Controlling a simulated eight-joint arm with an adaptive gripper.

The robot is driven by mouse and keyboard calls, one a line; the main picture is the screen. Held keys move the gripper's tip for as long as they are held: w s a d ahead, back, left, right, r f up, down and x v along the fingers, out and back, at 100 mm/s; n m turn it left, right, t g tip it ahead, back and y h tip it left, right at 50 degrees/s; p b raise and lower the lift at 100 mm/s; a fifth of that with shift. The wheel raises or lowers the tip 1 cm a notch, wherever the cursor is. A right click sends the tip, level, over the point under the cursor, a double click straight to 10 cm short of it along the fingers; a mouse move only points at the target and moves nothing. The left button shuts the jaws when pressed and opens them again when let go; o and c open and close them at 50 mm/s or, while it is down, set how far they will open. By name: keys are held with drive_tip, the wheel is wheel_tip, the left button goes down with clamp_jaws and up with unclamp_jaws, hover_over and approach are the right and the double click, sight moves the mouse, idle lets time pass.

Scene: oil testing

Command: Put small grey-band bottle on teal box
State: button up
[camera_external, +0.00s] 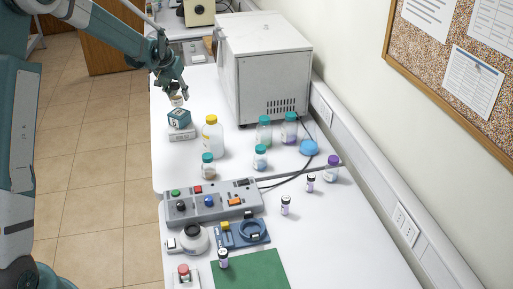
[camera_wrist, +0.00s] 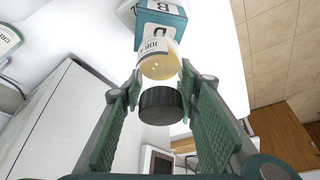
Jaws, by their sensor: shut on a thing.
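My gripper (camera_external: 178,91) is shut on a small bottle (camera_external: 177,100) with a black cap, amber contents and a pale label. In the wrist view the bottle (camera_wrist: 158,66) stands out from between the green finger pads of my gripper (camera_wrist: 159,92), cap toward the camera. Its band colour is hard to make out. The teal box (camera_external: 179,118), with white lettered faces, sits on a white-grey box (camera_external: 182,134). The bottle is at the teal box's top; whether it touches is not clear. The teal box (camera_wrist: 163,18) also shows beyond the bottle in the wrist view.
A yellow-capped bottle (camera_external: 213,137) stands right of the boxes, with several teal- and purple-capped bottles farther right. A large white oven-like unit (camera_external: 266,68) stands behind. A control panel (camera_external: 213,202) and green mat (camera_external: 250,272) are nearer. Table's left edge is close to the boxes.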

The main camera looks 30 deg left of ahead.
sight(170, 83)
drive_tip(key=shift+f, duration=1.65)
drive_tip(key=shift+f, duration=0.2)
drive_tip(key=o, duration=0.9)
drive_tip(key=shift+o, duration=0.2)
drive_tip(key=shift+r, duration=0.1)
drive_tip(key=shift+r, duration=0.1)
drive_tip(key=shift+b+v, duration=0.3)
drive_tip(key=shift+v, duration=5.7)
